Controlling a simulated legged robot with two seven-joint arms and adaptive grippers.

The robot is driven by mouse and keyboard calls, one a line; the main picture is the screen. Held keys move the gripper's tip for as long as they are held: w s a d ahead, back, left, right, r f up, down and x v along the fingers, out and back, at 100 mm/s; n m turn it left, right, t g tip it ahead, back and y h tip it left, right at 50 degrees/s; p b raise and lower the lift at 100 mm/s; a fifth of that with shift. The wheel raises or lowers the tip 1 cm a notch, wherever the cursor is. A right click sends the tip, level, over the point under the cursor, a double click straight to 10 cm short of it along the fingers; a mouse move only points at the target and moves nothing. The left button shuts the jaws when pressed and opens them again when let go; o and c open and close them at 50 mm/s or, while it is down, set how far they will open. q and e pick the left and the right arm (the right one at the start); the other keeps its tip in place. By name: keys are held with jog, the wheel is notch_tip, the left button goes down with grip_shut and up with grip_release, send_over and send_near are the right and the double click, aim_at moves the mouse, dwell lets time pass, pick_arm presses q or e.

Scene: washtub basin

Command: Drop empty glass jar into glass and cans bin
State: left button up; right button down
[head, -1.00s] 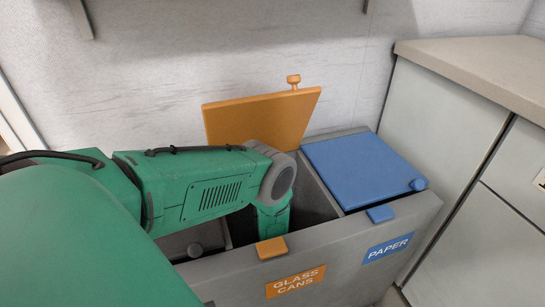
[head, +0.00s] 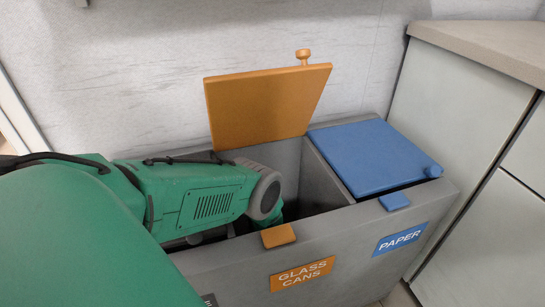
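The glass and cans bin is the compartment with the orange label (head: 302,274) on its front. Its orange lid (head: 266,106) stands open, tilted back toward the wall. My green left arm comes in from the left and reaches over this compartment (head: 318,190). The arm's end bends down into it, so the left gripper is hidden behind the arm and the bin's front wall. The glass jar is not visible. My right gripper is not in view.
The paper compartment's blue lid (head: 372,157) is shut, to the right of the open compartment. A grey cabinet with a counter (head: 490,52) stands to the right. A pale wall (head: 160,60) is behind the bins.

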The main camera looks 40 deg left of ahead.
pick_arm(q)
jog(key=shift+a+f, duration=0.1)
jog(key=shift+f, duration=0.3)
jog(key=shift+f+b, duration=0.1)
jog(key=shift+b, duration=0.3)
jog(key=o, duration=1.4)
jog(key=shift+d+r, duration=0.2)
jog(key=shift+d, duration=0.1)
jog(key=shift+a, duration=0.1)
jog(key=shift+a, duration=0.1)
jog(key=shift+r+p, duration=0.5)
jog(key=shift+p, duration=0.2)
notch_tip(320, 180, up, 12)
jog(key=p, duration=0.7)
